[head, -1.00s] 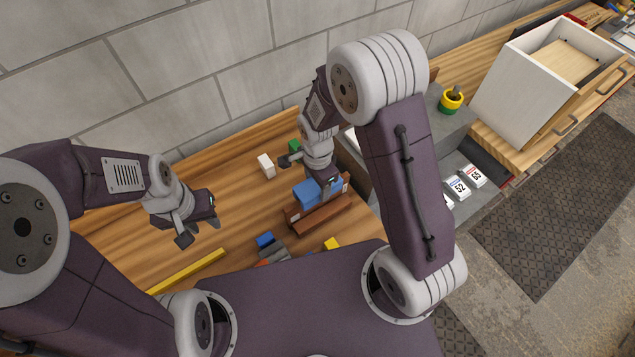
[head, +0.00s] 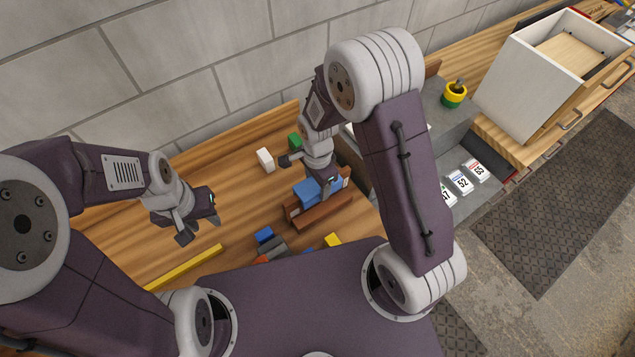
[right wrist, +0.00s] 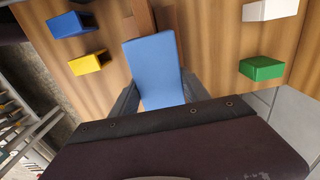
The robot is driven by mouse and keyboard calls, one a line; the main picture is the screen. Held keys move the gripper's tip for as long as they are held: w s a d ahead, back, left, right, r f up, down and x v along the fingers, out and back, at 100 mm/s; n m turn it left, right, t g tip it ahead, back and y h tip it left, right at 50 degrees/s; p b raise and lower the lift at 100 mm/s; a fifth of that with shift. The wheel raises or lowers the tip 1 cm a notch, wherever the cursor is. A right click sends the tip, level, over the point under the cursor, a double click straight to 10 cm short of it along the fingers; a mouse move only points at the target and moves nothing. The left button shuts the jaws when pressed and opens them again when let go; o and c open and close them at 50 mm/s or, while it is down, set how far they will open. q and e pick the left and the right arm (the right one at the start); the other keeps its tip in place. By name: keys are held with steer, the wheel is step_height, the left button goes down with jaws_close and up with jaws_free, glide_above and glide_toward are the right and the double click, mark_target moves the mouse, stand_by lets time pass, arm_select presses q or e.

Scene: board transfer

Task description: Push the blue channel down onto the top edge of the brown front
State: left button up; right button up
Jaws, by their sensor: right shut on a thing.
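The blue channel (head: 306,191) is at the brown front (head: 320,216) on the wooden worktop. My right gripper (head: 322,186) is shut on the channel. In the right wrist view the channel (right wrist: 153,60) lies between the two fingers of my right gripper (right wrist: 155,100). Part of the brown front (right wrist: 141,18) shows beyond the channel there. The gripper partly hides where channel and front meet, so I cannot tell how far the channel is seated. My left gripper (head: 199,226) is open and empty above the worktop, to the left.
White (head: 265,160) and green (head: 294,142) blocks stand behind the front. Blue (head: 264,235) and yellow (head: 332,240) blocks lie nearer me. A long yellow bar (head: 185,268) lies left. A white drawer box (head: 520,92) and a grey unit with numbered blocks (head: 460,182) are right.

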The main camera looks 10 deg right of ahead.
steer(key=shift+f, duration=0.15)
steer(key=o, duration=1.4)
step_height(320, 180, up, 9)
steer(key=shift+r+b, duration=0.1)
steer(key=shift+b, duration=0.45)
